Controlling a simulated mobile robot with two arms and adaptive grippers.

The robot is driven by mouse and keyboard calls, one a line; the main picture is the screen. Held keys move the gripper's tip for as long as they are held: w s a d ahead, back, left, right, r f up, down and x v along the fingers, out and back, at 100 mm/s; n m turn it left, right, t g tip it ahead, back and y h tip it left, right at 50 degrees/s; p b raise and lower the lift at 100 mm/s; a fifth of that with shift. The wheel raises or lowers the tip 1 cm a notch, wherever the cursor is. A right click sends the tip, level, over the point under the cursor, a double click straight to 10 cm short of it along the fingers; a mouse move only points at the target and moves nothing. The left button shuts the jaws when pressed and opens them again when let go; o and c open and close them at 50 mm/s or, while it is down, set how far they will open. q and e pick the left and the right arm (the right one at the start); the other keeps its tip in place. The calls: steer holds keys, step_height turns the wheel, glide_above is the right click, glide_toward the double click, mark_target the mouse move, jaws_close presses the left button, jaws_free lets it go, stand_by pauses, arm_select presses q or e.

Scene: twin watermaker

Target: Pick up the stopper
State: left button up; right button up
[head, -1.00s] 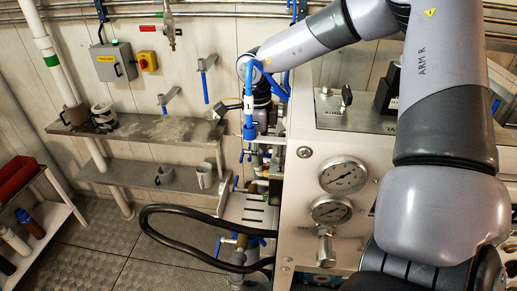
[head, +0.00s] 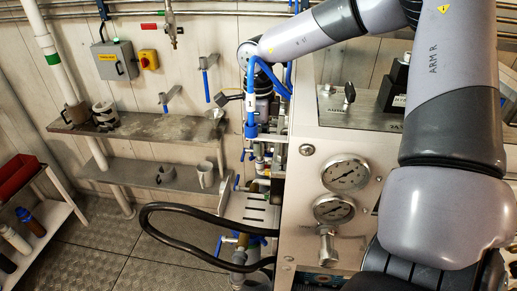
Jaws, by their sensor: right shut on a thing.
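My right gripper (head: 233,97) shows small and partly hidden behind blue hoses, at the end of the arm that reaches in from the right. It is shut on a small dark grey piece, which looks like the stopper (head: 221,99). The stopper is held just above the right end of the upper wall shelf (head: 165,127), apart from it as far as I can tell. Its fine shape is too small to make out. My left gripper is not in view.
Mugs (head: 75,115) stand at the shelf's left end, and a white mug (head: 205,175) is on the lower shelf (head: 150,176). A panel with gauges (head: 346,174) stands close on the right. A black hose (head: 165,207) loops below. Blue-handled valves (head: 206,85) hang on the wall.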

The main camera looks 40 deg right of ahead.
step_height(320, 180, up, 18)
steer(key=b, duration=0.4)
steer(key=shift+r, duration=0.2)
steer(key=shift+o, duration=1.3)
steer(key=shift+s, duration=0.1)
jaws_close()
